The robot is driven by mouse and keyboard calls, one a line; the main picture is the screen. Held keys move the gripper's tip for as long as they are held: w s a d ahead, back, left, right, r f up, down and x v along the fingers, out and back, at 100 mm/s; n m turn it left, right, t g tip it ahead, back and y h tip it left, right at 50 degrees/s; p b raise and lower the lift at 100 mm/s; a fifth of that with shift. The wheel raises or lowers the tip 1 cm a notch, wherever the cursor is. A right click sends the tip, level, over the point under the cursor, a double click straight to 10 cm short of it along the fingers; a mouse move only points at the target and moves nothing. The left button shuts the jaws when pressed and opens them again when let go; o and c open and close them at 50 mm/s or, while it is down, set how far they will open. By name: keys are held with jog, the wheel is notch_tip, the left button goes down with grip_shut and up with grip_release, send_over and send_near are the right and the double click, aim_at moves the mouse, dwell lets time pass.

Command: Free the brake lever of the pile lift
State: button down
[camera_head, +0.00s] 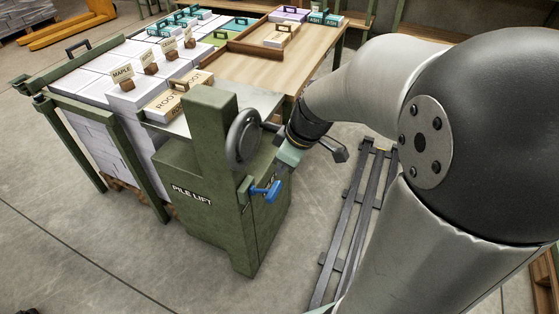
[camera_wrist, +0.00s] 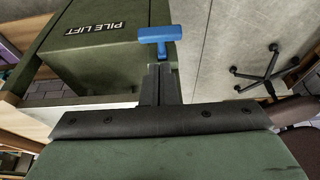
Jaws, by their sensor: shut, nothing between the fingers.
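The pile lift (camera_head: 216,190) is a green cabinet with a white label, and its dark handwheel (camera_head: 243,138) is on the upper side. The blue T-shaped brake lever (camera_head: 264,190) sticks out from the cabinet's right side, below the wheel. In the wrist view, the lever (camera_wrist: 160,34) is just beyond my fingertips, with its crossbar lying across the picture. My gripper (camera_head: 279,177) is beside the lever, on its upper right. Its dark fingers (camera_wrist: 159,72) are shut together and empty. I cannot tell whether they touch the lever.
White paper stacks (camera_head: 100,85) with wooden-blocked name signs stand left of the lift. A wooden table (camera_head: 285,65) with trays is behind it. Dark floor rails (camera_head: 350,225) run to the right. A wheeled chair base (camera_wrist: 268,72) shows in the wrist view. The floor before the lift is clear.

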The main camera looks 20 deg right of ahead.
aim_at(274, 189)
jog(key=b+x, duration=0.1)
jog(key=x, duration=0.6)
jog(key=shift+f, duration=0.15)
jog(key=shift+f+b, duration=0.15)
jog(key=shift+b, duration=0.45)
